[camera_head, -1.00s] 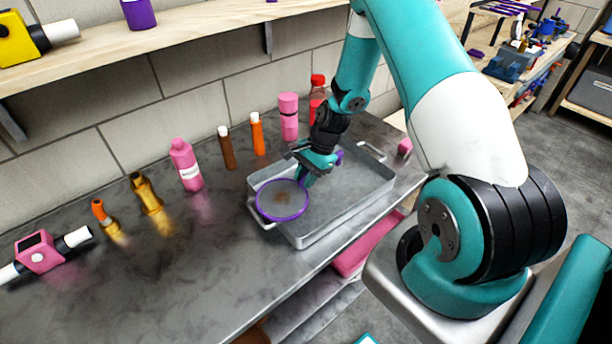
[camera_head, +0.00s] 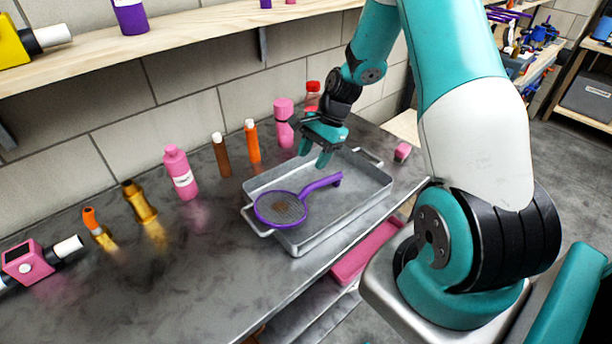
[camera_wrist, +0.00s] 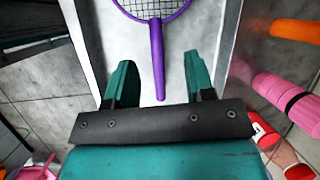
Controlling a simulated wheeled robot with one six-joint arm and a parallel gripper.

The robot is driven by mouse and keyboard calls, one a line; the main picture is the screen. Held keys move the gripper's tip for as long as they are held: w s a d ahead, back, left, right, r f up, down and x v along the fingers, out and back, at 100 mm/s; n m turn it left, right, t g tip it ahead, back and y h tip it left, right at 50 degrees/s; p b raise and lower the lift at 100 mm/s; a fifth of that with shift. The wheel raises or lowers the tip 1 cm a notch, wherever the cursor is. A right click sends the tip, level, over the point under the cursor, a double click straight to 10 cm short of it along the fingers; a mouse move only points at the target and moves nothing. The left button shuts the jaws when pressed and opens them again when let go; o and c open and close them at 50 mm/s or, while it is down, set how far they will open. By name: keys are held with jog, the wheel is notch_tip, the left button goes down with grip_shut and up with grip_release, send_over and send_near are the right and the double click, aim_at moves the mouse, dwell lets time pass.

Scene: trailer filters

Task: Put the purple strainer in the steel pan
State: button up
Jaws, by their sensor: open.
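The purple strainer (camera_head: 281,208) lies in the steel pan (camera_head: 356,203) on the metal counter. Its round mesh head rests at the pan's left end, over or against the rim by the left handle. Its purple handle points to the back right, inside the pan. In the wrist view the strainer's handle (camera_wrist: 157,62) runs toward my gripper, with the pan wall (camera_wrist: 212,60) to the right. My gripper (camera_head: 324,160) is open and empty above the back of the pan, apart from the strainer. In the wrist view its fingers (camera_wrist: 158,82) are spread on either side of the handle's end.
Behind the pan stand a pink bottle (camera_head: 284,125), an orange bottle (camera_head: 252,142), a brown bottle (camera_head: 221,156) and a red-capped bottle (camera_head: 312,96). A wooden shelf (camera_head: 190,50) runs above. The counter in front left is clear.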

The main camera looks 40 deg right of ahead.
jog(key=s+a+r+n, duration=0.2)
jog(key=a+r+n, duration=0.3)
jog(key=a+r, duration=0.2)
jog(key=s+a+r+n, duration=0.3)
jog(key=a+r+n, duration=0.2)
jog(key=a+r, duration=0.3)
jog(key=s+a+r+n, duration=0.3)
jog(key=s+a+n, duration=0.2)
jog(key=s, duration=0.3)
jog(key=s+a+r+n, duration=0.3)
jog(key=s+a+n, duration=0.2)
jog(key=s+n, duration=0.3)
jog(key=shift+s+a+n+g+h, duration=0.3)
jog(key=shift+s+a+g, duration=0.05)
jog(key=shift+g, duration=0.05)
jog(key=shift+c, duration=0.6)
